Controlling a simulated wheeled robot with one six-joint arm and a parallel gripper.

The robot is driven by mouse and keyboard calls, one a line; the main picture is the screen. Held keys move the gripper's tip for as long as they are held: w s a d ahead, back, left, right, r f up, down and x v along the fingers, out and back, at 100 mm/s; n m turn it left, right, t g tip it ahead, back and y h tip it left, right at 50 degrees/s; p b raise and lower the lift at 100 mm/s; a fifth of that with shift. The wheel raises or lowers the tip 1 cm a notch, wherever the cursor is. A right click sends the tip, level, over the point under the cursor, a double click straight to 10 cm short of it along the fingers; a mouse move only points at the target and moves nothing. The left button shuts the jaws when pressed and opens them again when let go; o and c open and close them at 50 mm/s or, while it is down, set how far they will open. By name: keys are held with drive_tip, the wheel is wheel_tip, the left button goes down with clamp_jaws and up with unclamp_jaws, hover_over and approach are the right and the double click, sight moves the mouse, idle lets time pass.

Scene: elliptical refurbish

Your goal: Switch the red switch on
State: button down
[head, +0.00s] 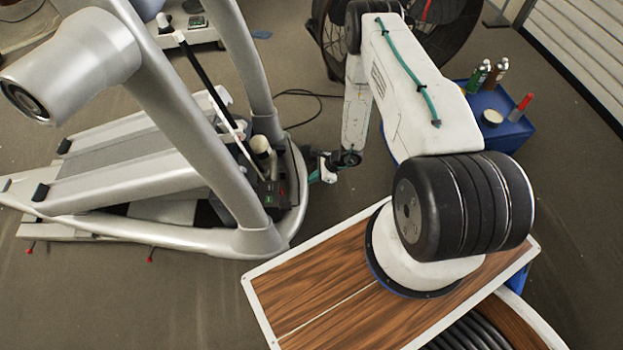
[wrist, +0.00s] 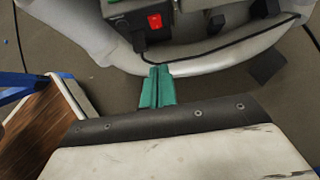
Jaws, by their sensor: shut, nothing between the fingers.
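The red switch (wrist: 155,21) is a small bright red rocker on a dark box at the base of the grey elliptical machine, near the top of the wrist view. I cannot tell its position. In the head view the dark box (head: 270,192) is at the machine's near end, and the switch is too small to make out clearly. My gripper (wrist: 159,70) has teal fingers that are shut and empty. They point toward the box and sit below the switch in the picture, apart from it. In the head view my gripper (head: 314,177) is just right of the machine's end.
The elliptical's curved grey frame (wrist: 215,62) and a black cable (wrist: 225,48) lie close to the fingertips. A blue cart (head: 505,130) with bottles is at the right.

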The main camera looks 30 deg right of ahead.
sight(281, 192)
drive_tip(key=shift+s+d+f, duration=0.1)
drive_tip(key=shift+d+f, duration=0.1)
drive_tip(key=shift+f, duration=0.45)
drive_tip(key=x, duration=0.9)
drive_tip(key=shift+a+f, duration=0.2)
drive_tip(key=shift+f, duration=0.1)
drive_tip(key=shift+w+a+f, duration=0.15)
drive_tip(key=shift+w+a, duration=0.25)
drive_tip(key=shift+a, duration=0.15)
drive_tip(key=shift+w+a+f, duration=0.1)
drive_tip(key=shift+w+a, duration=0.25)
drive_tip(key=shift+a, duration=0.2)
drive_tip(key=shift+w+a+f, duration=0.1)
drive_tip(key=shift+w+a, duration=0.25)
drive_tip(key=shift+a, duration=0.35)
